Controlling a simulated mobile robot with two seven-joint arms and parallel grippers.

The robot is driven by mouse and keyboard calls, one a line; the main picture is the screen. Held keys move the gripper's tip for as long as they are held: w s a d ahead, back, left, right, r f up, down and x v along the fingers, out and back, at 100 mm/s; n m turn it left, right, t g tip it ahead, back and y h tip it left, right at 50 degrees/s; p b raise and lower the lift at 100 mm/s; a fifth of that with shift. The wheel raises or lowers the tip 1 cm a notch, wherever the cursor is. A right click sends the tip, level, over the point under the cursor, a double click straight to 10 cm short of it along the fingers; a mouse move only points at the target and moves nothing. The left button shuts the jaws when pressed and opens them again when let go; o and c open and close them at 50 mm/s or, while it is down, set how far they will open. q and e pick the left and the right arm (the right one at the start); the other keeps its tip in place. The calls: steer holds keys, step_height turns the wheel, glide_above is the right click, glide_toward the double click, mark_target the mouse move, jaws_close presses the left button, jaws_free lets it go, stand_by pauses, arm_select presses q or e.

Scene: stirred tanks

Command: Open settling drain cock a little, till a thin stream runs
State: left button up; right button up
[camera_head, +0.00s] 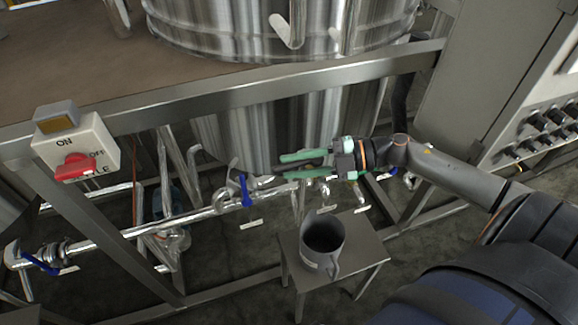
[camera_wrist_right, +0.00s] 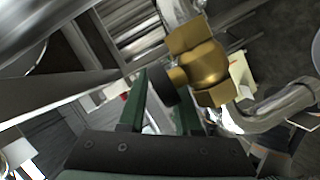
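My right gripper (camera_head: 284,166) reaches in from the right under the tank, its two green fingers apart and pointing left. In the right wrist view the fingers (camera_wrist_right: 164,88) stand apart at a brass valve (camera_wrist_right: 208,68) with a short dark knob (camera_wrist_right: 176,86). The knob's end lies at the gap between the fingers; I cannot tell whether they touch it. Whether this is the settling drain cock cannot be read. In the head view the brass valve is not distinguishable. No running stream shows. A grey jug (camera_head: 322,240) stands upright below the gripper. My left gripper is out of view.
The jug is on a small metal table (camera_head: 350,262). A steel pipe (camera_head: 120,236) with blue-handled valves (camera_head: 245,190) (camera_head: 40,264) runs at left. Frame rails (camera_head: 240,92) and the steel tank (camera_head: 240,130) surround the gripper. A switch box (camera_head: 90,140) is at left.

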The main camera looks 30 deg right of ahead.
steer(key=shift+x, duration=0.75)
steer(key=shift+c, duration=0.2)
jaws_close()
stand_by(0.8)
